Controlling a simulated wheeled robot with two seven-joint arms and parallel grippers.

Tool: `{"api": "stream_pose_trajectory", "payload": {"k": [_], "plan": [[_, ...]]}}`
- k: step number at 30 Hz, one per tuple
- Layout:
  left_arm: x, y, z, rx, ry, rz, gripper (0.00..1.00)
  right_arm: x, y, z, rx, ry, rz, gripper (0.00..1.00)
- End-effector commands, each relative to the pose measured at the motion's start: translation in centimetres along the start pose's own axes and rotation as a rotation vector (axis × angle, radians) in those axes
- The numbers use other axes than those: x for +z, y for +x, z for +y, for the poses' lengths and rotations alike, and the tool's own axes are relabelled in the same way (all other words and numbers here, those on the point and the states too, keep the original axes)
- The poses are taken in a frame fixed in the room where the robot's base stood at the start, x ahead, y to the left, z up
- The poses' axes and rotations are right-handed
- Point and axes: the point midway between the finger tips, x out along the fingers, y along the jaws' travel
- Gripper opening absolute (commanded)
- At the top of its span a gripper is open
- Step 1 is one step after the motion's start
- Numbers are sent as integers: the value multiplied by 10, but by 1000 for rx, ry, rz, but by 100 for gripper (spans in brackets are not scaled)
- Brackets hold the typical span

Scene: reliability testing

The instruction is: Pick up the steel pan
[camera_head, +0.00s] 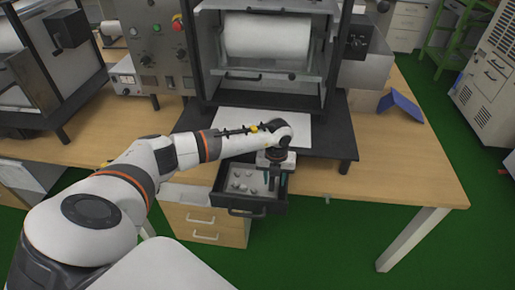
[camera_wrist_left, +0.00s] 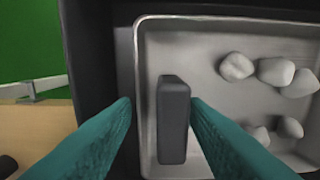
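The steel pan (camera_head: 240,184) is a shallow, light grey metal tray inside the pulled-out dark drawer (camera_head: 221,178). In the left wrist view the pan (camera_wrist_left: 225,38) holds several pale rounded lumps (camera_wrist_left: 275,71). An upright dark grey block (camera_wrist_left: 173,120), seemingly a grip on the pan, stands near its left side. My left gripper (camera_head: 274,187) points down into the drawer. Its teal fingers (camera_wrist_left: 160,103) are open on either side of the block. A gap shows at the left finger; the right one is close, and I cannot tell if it touches. My right gripper is out of view.
The drawer hangs out below the wooden table (camera_head: 400,165), above a wooden cabinet (camera_head: 205,222). A large machine with a white roll (camera_head: 267,35) stands behind on a dark base plate (camera_head: 330,148). A blue folder-like object (camera_head: 402,104) lies at the right. Green floor is clear at the front right.

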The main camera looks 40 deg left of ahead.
Motion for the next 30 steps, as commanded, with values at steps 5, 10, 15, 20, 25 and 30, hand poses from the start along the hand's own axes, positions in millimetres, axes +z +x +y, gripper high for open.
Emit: {"api": "stream_pose_trajectory", "payload": {"k": [5, 10, 15, 20, 25, 30], "plan": [[0, 0, 0, 0, 0, 0, 32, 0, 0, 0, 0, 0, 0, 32], [0, 0, 0, 0, 0, 0, 4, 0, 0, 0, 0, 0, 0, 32], [0, -1, 0, 1, 0, 0, 1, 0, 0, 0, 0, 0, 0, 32], [-1, -8, 0, 2, 0, 2, 1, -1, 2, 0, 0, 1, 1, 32], [-2, -37, 0, 3, 1, 5, 1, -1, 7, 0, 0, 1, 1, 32], [-1, -72, 0, 3, 1, 4, 1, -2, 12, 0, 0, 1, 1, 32]]}}
